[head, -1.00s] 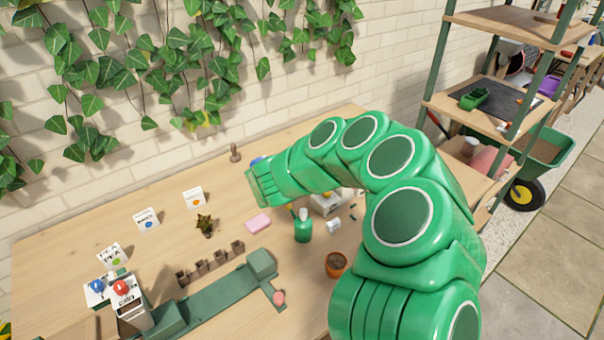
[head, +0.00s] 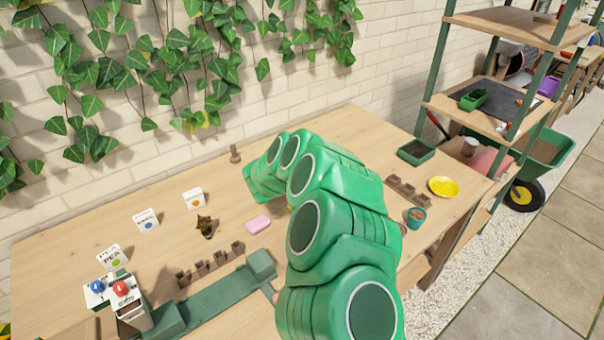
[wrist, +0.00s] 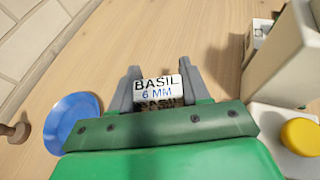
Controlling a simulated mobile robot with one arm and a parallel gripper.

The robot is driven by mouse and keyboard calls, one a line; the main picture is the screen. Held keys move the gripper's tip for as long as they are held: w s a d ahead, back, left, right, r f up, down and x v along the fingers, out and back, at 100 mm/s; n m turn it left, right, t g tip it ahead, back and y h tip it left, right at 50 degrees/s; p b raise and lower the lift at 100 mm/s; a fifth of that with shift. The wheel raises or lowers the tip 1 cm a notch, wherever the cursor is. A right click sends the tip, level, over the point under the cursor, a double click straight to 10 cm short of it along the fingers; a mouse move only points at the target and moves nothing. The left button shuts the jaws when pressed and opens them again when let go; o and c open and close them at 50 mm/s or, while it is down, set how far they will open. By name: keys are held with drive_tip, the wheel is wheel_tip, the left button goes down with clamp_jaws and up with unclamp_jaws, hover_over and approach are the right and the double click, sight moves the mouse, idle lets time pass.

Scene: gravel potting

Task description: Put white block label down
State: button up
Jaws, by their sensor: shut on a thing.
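The white block label (wrist: 158,91) reads "BASIL 6 MM" in the wrist view. My gripper (wrist: 157,80) is shut on it, with a grey finger on either side. Pale wooden tabletop lies beyond the block; I cannot tell whether the block touches it. In the head view my green arm hides the gripper and the block.
In the wrist view a blue dish (wrist: 72,122) and a wooden peg (wrist: 14,132) are at left. A white device with a yellow knob (wrist: 300,136) stands close at right. In the head view a pink block (head: 257,223) lies left of my arm.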

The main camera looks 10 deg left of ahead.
drive_tip(key=shift+w+a+f, duration=0.25)
drive_tip(key=shift+w+f, duration=0.55)
drive_tip(key=shift+f, duration=1.8)
drive_tip(key=shift+f, duration=0.1)
drive_tip(key=o, duration=1)
drive_tip(key=shift+a+r, duration=0.1)
drive_tip(key=shift+r, duration=0.1)
drive_tip(key=shift+s+a+r, duration=0.25)
drive_tip(key=shift+s+r, duration=0.05)
drive_tip(key=shift+s, duration=0.25)
drive_tip(key=shift+v, duration=5.3)
